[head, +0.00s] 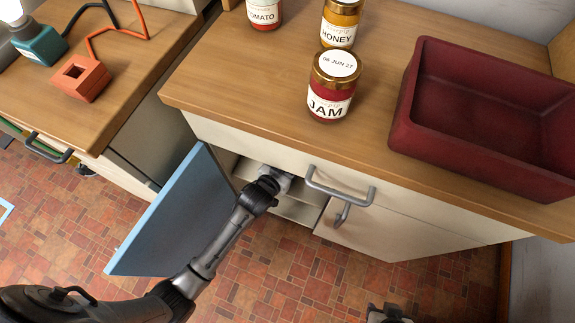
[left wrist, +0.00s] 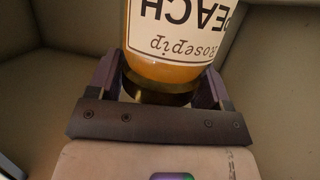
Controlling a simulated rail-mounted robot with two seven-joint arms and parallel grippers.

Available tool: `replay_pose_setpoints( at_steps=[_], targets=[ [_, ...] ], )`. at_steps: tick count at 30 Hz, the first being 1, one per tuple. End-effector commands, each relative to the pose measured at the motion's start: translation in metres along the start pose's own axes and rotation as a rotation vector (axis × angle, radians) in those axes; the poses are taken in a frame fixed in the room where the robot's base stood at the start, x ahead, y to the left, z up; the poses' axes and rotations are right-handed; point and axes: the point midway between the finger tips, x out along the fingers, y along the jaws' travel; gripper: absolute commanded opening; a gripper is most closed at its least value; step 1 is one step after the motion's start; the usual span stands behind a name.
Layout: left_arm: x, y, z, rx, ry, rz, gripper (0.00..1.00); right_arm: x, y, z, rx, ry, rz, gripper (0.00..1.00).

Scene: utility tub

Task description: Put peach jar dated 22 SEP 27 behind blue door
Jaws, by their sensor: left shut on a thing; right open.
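The peach jar (left wrist: 180,45) shows upside down in the left wrist view, with orange contents, a gold lid and a cream label reading PEACH; no date is visible on it. My left gripper (left wrist: 162,85) is shut on it around the lid end. In the head view my left arm reaches into the cabinet opening beside the open blue door (head: 165,220), and the jar and fingertips are hidden inside. Beige cabinet walls surround the jar in the left wrist view. My right gripper (head: 388,314) is open at the bottom edge, low over the floor.
On the counter (head: 240,85) stand a jam jar (head: 332,88) dated 06 JUN 27, a honey jar (head: 340,22), a tomato jar (head: 263,12) and a dark red tub (head: 405,135). A grey handle (head: 340,187) sticks out right of my left arm.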

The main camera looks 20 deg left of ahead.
Motion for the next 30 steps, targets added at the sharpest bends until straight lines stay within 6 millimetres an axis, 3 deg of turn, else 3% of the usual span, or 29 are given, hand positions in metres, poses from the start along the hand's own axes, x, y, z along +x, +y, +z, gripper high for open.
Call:
replay_pose_setpoints(
  at_steps=[14,15,22,30],
  targets=[
    [0.0027,-0.0003,0.0032,0.000,0.002,0.000,0.29,0.0035,-0.0013,0.0007,0.004,0.001,-0.003,0.43],
    [0.0025,-0.0003,0.0040,0.000,0.000,0.000,0.76,0.0035,-0.0012,0.0007,0.004,0.001,-0.003,0.43],
    [0.0025,-0.0003,0.0039,0.000,0.000,0.000,0.98,0.0036,0.0000,0.0010,0.000,0.000,0.000,0.43],
    [0.0019,-0.0003,0.0021,0.000,0.001,0.000,0.98,0.0034,0.0017,0.0012,-0.006,0.000,0.005,0.43]
  ],
)
